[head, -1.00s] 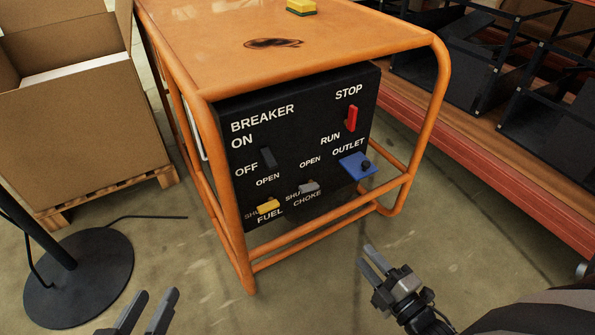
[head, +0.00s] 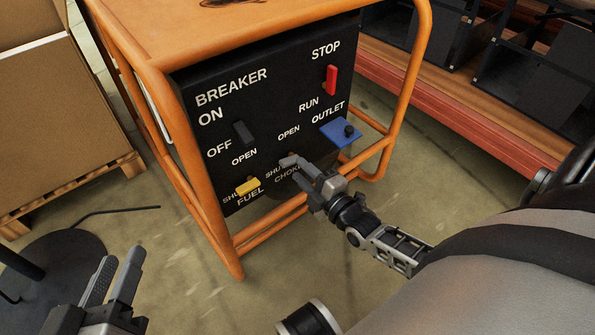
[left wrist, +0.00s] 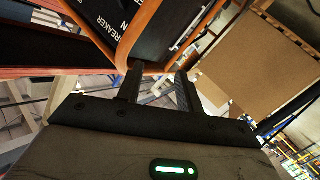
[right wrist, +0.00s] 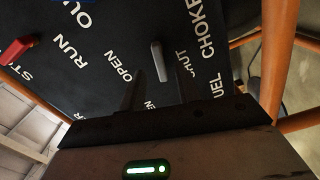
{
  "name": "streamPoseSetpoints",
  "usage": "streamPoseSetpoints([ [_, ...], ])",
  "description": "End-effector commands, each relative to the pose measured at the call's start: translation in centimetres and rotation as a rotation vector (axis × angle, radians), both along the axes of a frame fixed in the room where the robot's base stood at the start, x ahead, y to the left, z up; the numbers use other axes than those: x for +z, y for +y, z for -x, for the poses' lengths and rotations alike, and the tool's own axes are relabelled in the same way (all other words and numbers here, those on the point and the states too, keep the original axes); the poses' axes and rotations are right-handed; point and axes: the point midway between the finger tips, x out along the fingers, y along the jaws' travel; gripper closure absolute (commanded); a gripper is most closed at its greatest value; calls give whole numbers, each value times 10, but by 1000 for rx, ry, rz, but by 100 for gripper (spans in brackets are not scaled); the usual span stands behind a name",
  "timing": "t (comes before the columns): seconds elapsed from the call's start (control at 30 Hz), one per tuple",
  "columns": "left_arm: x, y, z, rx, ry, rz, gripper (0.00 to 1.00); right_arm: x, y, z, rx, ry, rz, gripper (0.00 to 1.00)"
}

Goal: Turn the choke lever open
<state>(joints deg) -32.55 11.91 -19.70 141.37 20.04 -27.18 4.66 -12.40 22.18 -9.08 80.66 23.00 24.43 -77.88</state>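The grey choke lever (right wrist: 157,60) is on the black panel (head: 285,75) of the orange-framed machine, between the OPEN and SHUT labels in the right wrist view. In the head view my right gripper (head: 302,170) is at the choke area and partly covers the lever and the CHOKE lettering. In the right wrist view its fingers (right wrist: 160,85) are apart, with the lever showing in the gap just past the tips. Contact cannot be told. My left gripper (head: 117,266) is open and empty at the lower left; its parted fingers show in the left wrist view (left wrist: 158,82).
The yellow fuel lever (head: 248,186) is left of the choke. A black breaker switch (head: 243,132), red switch (head: 331,80) and blue outlet (head: 340,133) are nearby. Orange frame bars (head: 270,228) run below the panel. A cardboard box (head: 45,110) stands left, a red-edged shelf (head: 440,100) right.

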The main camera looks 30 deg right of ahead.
Motion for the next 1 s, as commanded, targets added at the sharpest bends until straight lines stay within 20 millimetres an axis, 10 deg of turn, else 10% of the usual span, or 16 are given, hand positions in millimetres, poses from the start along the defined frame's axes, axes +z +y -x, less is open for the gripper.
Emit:
streamPoseSetpoints([
  [0.53,7,-2,-1,-6,-17,53,64,0,2,-25,0,0,0,67],
  [0.67,7,-2,-1,-5,-18,54,64,0,2,-25,0,0,0,100],
  [1.0,8,-2,-1,-5,-19,49,64,1,2,-24,0,1,-18,100],
])
